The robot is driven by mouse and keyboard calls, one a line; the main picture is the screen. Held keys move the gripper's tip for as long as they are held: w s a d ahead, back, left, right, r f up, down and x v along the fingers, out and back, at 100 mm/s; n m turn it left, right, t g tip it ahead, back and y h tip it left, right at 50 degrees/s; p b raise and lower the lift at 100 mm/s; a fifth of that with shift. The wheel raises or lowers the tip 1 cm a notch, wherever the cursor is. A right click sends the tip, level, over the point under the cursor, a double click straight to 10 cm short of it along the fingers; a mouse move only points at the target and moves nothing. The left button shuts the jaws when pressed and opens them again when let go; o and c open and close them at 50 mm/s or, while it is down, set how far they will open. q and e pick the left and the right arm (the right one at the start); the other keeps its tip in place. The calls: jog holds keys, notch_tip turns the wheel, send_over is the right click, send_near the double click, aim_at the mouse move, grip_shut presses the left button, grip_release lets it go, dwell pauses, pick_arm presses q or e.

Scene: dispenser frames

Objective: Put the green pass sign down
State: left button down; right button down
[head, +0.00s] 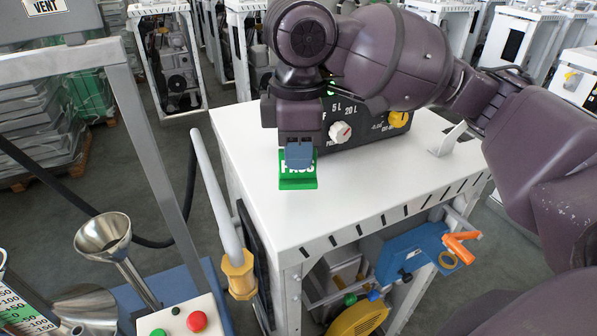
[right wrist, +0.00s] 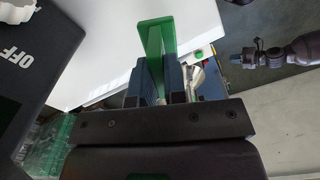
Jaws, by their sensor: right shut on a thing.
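The green pass sign (head: 298,184) has white lettering, partly covered by my gripper, and a green foot at its lower edge. It is upright over the white top (head: 370,190) of the dispenser frame, near the left edge. I cannot tell whether its foot touches the top. My right gripper (head: 299,154) comes down from above and is shut on the sign's upper part. In the right wrist view the green sign (right wrist: 157,40) stands between the two blue fingers (right wrist: 160,80).
A dark control box with a white knob (head: 340,132) and a yellow knob (head: 399,119) stands just behind the sign. A yellow-ended nozzle (head: 239,275) hangs left of the frame. A steel funnel (head: 103,235) is at lower left. The front of the white top is clear.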

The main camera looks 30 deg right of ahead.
aim_at(298, 177)
jog(key=shift+f, duration=2.15)
jog(key=shift+f, duration=0.1)
jog(key=c, duration=1.2)
grip_release()
jog(key=shift+o, duration=0.2)
notch_tip(298, 177, up, 12)
jog(key=shift+r, duration=0.15)
